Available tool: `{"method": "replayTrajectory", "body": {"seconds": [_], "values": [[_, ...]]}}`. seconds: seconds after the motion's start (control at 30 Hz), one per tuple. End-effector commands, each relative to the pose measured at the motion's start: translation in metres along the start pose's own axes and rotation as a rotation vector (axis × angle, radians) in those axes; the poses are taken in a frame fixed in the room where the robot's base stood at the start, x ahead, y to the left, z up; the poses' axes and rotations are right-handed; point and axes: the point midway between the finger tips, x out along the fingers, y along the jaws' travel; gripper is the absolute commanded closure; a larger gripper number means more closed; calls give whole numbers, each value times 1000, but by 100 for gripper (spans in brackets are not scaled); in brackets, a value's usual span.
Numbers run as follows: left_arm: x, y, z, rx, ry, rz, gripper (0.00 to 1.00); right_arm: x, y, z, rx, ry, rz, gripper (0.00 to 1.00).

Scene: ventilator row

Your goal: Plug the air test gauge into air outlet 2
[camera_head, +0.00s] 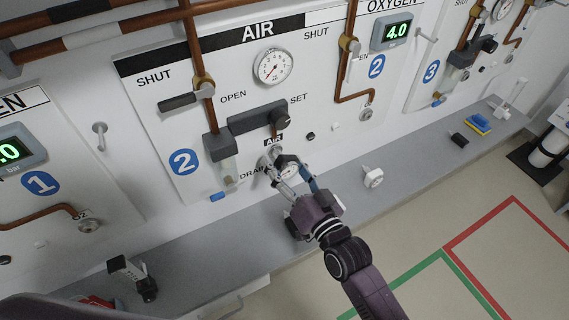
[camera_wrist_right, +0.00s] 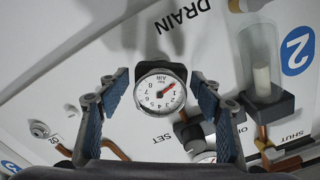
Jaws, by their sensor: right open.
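The air test gauge (camera_head: 288,170), a round white dial in a dark housing, is at the lower part of the panel marked 2, just below the AIR label. In the right wrist view its dial (camera_wrist_right: 160,92) reads AIR with a red needle. Air outlet 2 (camera_head: 273,152) is partly hidden behind the gauge and fingers; I cannot tell how deeply the gauge sits in it. My right gripper (camera_head: 294,180) is open, its blue-padded fingers either side of the gauge, with small gaps showing in the wrist view. My left gripper is not in view.
A grey shelf (camera_head: 210,240) runs below the panels. On it are a white round-faced item (camera_head: 373,177), a black-and-white device (camera_head: 133,276) and a blue-and-yellow sponge (camera_head: 478,124). A valve handle (camera_head: 178,102), copper pipes and a wall gauge (camera_head: 273,67) are above.

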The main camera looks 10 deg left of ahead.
Motion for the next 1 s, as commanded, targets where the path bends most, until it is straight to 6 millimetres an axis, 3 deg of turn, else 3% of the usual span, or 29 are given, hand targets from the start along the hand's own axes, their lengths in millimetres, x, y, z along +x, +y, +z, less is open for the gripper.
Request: {"method": "replayTrajectory", "body": {"seconds": [0.17,0.6,0.8,1.0], "values": [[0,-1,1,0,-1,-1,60,-14,1,1,-1,-1,1,40],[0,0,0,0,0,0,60,-100,0,1,-1,-1,0,40],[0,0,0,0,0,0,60,-118,0,-1,0,2,-1,40],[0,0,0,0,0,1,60,-120,0,-1,0,2,-1,40]]}}
